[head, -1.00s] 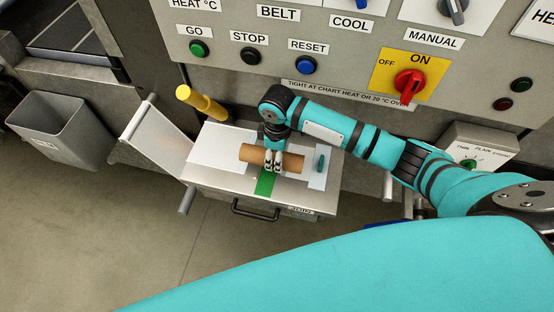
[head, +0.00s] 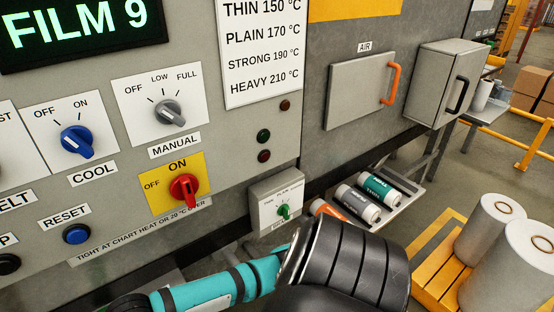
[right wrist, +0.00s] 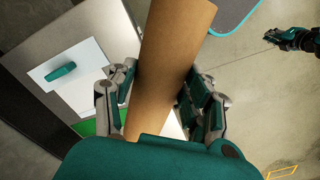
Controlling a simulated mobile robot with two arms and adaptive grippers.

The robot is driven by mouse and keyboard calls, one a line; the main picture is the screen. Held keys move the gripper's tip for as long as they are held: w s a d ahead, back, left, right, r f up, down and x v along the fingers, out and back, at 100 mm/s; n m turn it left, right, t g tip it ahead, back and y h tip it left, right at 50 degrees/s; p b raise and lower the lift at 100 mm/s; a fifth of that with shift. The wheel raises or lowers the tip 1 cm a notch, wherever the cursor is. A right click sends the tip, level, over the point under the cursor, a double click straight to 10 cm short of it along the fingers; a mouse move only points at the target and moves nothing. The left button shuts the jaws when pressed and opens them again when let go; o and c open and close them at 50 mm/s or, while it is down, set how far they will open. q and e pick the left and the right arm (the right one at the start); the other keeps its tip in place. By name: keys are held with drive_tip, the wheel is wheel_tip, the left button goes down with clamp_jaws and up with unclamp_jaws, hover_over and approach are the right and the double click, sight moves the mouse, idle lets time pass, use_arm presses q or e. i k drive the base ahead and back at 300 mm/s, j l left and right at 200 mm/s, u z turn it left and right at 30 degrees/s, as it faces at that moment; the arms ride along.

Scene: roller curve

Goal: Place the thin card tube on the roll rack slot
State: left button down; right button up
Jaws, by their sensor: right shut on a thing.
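A plain brown card tube (right wrist: 168,60) is held between the fingers of my right gripper (right wrist: 165,100) in the right wrist view. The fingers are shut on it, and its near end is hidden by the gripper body. In the head view my right arm crosses the bottom, and its gripper and the tube are out of sight. A low rack (head: 407,206) beyond the arm holds several rolls: an orange one (head: 325,208), a dark one with a white end (head: 358,203) and a teal one (head: 381,189). What seems my left gripper (right wrist: 272,38) shows small in the right wrist view.
A machine panel with knobs (head: 168,112) fills the head view's left. White film rolls (head: 487,228) stand on a yellow pallet (head: 440,270) at right.

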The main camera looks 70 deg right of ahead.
sight(395, 182)
drive_tip(key=l+z, duration=0.2)
drive_tip(key=z, duration=1)
drive_tip(key=i+l+z, duration=0.2)
drive_tip(key=l+z, duration=0.2)
drive_tip(key=l, duration=0.15)
drive_tip(key=i+l+z, duration=0.4)
drive_tip(key=l, duration=0.15)
drive_tip(key=i+l+z, duration=0.35)
drive_tip(key=i+l, duration=0.45)
drive_tip(key=l, duration=0.15)
